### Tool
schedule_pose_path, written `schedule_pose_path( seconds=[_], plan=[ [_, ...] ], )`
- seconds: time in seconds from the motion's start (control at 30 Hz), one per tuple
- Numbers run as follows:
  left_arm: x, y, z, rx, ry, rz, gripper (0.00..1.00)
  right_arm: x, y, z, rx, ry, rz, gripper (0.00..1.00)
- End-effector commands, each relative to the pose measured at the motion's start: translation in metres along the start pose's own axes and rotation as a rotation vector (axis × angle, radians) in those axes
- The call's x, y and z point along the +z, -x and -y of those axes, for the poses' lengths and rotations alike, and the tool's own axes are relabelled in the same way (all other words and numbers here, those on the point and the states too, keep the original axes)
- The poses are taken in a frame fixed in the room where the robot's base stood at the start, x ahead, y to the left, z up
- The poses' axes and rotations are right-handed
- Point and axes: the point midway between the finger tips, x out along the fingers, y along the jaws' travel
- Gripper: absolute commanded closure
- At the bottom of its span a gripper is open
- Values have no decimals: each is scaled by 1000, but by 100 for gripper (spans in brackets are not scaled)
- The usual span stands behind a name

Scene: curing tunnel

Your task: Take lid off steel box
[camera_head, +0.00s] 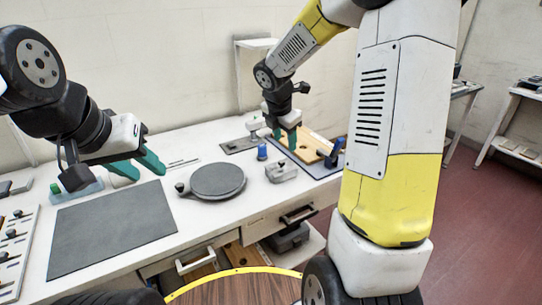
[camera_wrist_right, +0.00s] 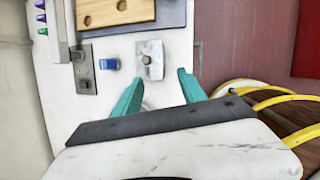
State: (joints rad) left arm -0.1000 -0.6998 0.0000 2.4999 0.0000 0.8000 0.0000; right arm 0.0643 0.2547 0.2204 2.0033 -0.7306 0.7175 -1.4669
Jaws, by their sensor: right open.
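The small steel box (camera_head: 281,172) stands on the white workbench, right of the round dark plate. In the right wrist view its grey lid (camera_wrist_right: 150,66) shows a round knob (camera_wrist_right: 146,45) and lies just beyond the fingertips, roughly in line with the gap. My right gripper (camera_head: 284,143) has teal fingers, open and empty; in the head view it hangs above and behind the box, apart from it. It also shows in the right wrist view (camera_wrist_right: 160,77). My left gripper (camera_head: 151,174) is open and empty over the left part of the bench.
A round dark plate (camera_head: 218,181) and a dark mat (camera_head: 112,227) lie left of the box. A blue cylinder (camera_head: 262,152) stands behind it. A wooden board with holes (camera_head: 312,149) lies to its right. Drawers (camera_head: 282,221) are below the front edge.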

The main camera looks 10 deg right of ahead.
Motion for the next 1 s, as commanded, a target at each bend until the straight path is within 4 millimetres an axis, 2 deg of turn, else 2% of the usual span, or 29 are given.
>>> schedule_pose_path(
  seconds=[0.03, 0.1, 0.2, 0.3, 0.63, 0.83, 1.0],
  plan=[
    [0, 0, 0, 0, 0, 0, 64, -1, -20, -8, -12, 109, -3, 51],
    [0, 0, 0, 0, 0, 0, 64, -2, -40, -18, -16, 246, -2, 51],
    [0, 0, 0, 0, 0, 0, 64, -3, -59, -27, -20, 378, -1, 51],
    [0, 0, 0, 0, 0, 0, 64, -3, -70, -31, -21, 442, -1, 51],
    [0, 0, 0, 0, 0, 0, 64, -4, -106, -30, -21, 454, -2, 51],
    [0, 0, 0, 0, 0, 0, 64, -6, -136, -29, -22, 452, -2, 51],
    [0, 0, 0, 0, 0, 0, 64, -5, -146, -29, -20, 451, -1, 51]
  ],
)
